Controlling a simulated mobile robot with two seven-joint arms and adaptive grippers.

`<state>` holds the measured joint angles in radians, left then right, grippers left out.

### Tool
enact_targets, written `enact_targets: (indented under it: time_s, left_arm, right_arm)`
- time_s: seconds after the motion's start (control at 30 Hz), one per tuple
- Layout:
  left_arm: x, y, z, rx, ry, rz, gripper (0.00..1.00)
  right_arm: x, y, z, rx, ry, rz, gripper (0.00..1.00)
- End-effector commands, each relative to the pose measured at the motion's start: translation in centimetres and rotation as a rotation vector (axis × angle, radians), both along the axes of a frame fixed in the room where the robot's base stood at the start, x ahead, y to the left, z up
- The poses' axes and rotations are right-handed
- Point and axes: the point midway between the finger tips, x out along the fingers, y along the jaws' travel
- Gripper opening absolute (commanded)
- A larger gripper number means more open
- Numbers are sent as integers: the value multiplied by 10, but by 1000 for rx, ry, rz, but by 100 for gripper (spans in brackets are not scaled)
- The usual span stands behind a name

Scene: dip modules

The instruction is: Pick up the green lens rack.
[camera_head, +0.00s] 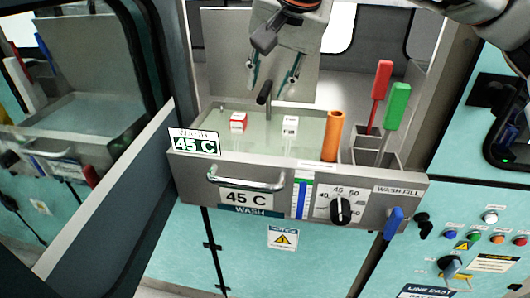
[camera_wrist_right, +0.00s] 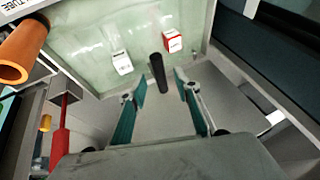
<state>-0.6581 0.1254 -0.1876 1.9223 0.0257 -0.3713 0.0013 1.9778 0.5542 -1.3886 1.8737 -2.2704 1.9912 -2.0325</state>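A green handle (camera_head: 397,106) on a thin stem stands tilted in the grey slotted holder at the right end of the wash drawer. It is the green item that fits the lens rack; its lower part is hidden in the holder. My right gripper (camera_head: 270,88) is open and points down over the back of the wash basin, well left of the green handle. In the wrist view, my right gripper (camera_wrist_right: 160,84) has its fingers apart with nothing clasped. A black rod (camera_wrist_right: 158,72) shows beyond and between the fingertips. My left gripper is not in view.
A red handle (camera_head: 380,88) stands just left of the green one. An orange tube (camera_head: 332,136) stands at the basin's right end. Two small boxes, one red and white (camera_head: 238,121) and one white (camera_head: 290,125), are in the basin (camera_head: 200,145). A metal drawer handle (camera_head: 245,183) sticks out in front.

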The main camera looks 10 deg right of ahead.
Motion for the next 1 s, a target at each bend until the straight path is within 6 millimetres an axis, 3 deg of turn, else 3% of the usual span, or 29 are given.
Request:
enact_targets:
  time_s: [0.2,0.5,0.63,1.0]
  left_arm:
    - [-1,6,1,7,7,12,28]
    - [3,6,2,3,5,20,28]
    - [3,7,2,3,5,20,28]
    - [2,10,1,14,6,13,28]
  right_arm:
    - [12,4,-23,0,4,2,32]
    - [14,4,-27,1,0,0,32]
    - [14,4,-27,1,0,0,1]
    - [15,4,-26,2,-3,1,0]
